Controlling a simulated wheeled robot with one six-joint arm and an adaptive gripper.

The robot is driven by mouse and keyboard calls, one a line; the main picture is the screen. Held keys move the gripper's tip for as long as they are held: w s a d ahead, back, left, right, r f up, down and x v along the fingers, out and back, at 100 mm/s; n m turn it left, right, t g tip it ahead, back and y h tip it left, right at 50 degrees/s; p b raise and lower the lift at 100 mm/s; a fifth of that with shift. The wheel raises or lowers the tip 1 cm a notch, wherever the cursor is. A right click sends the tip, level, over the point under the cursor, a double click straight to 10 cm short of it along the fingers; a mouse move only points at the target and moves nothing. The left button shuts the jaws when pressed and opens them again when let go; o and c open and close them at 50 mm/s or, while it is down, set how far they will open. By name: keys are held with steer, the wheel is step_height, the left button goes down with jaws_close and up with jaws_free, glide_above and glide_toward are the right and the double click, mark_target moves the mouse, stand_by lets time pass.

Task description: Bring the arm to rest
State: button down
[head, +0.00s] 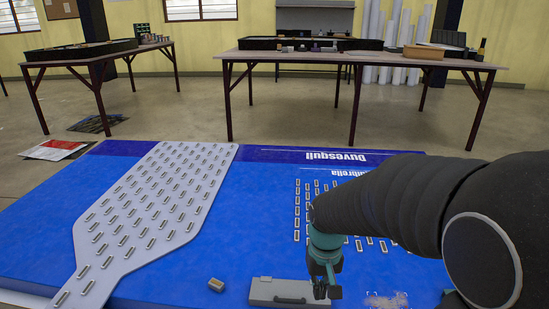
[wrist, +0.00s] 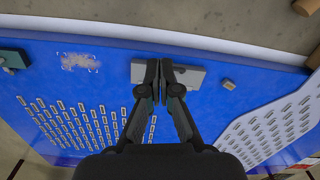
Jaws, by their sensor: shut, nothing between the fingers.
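My arm (head: 390,205) reaches in from the right of the head view over a blue board (head: 100,215). My gripper (head: 325,290) hangs at its end, pointing down, in front of a flat grey box (head: 285,291) near the board's front edge. In the wrist view my gripper (wrist: 165,68) is shut, with its fingers together and empty. The grey box (wrist: 190,76) shows behind the fingertips there. Whether the fingers touch the box I cannot tell.
A grey bottle-shaped panel (head: 160,205) with rows of small modules covers the board's left. More modules (head: 300,205) stand in rows beyond my arm. A loose small block (head: 216,285) lies left of the box. Tables (head: 340,58) stand behind, across open floor.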

steer(key=s+d+r+t+p, duration=0.2)
steer(key=s+r, duration=0.4)
steer(key=r, duration=0.3)
steer(key=s+d+r+m+t+p, duration=0.1)
steer(key=s+d+r+t, duration=0.2)
steer(key=s+r, duration=0.4)
steer(key=shift+s+r+t+p, duration=0.25)
steer(key=shift+r+t+p, duration=0.2)
steer(key=shift+r, duration=0.65)
steer(key=shift+d, duration=0.1)
